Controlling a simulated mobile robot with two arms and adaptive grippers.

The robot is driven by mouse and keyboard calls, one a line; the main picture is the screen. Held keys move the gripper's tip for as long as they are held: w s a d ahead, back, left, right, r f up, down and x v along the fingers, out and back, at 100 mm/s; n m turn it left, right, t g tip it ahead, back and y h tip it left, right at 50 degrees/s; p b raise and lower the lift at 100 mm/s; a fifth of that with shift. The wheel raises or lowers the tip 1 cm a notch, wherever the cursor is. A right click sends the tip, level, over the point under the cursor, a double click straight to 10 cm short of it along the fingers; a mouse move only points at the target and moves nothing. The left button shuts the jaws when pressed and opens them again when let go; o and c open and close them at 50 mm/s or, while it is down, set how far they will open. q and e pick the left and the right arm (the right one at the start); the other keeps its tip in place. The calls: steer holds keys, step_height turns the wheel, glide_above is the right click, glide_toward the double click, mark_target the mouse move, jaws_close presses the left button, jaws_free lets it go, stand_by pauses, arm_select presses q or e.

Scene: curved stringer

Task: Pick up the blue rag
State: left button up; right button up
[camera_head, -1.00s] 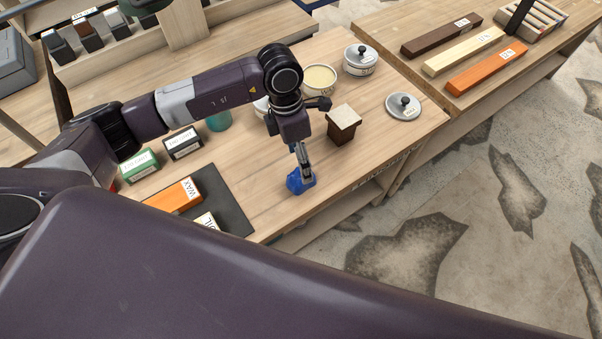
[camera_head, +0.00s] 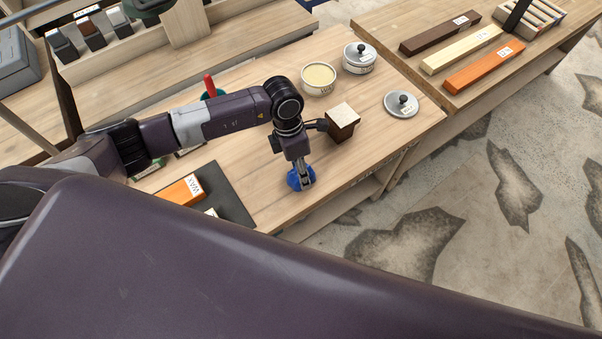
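The blue rag (camera_head: 294,180) is a small crumpled bundle on the wooden table, near its front edge. My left gripper (camera_head: 304,181) points down right at the rag, with its fingertips overlapping it. Blue shows on both sides of the fingers. The fingers are small and seen from above, so I cannot tell whether they are open or shut on the rag. My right gripper is not in view.
A wood block with a pale top (camera_head: 342,119) stands close to my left wrist. An open tin (camera_head: 318,78), a lidded tin (camera_head: 359,58) and a loose lid (camera_head: 402,104) are behind. An orange wax box (camera_head: 182,191) lies on a dark mat (camera_head: 232,206).

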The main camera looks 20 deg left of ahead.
arm_select(q)
steer(key=c, duration=0.4)
steer(key=shift+r, duration=0.1)
steer(key=shift+r+b, duration=2.4)
steer(key=shift+r, duration=7.55)
steer(key=o, duration=0.5)
steer(key=c, duration=0.4)
steer(key=shift+c, duration=0.2)
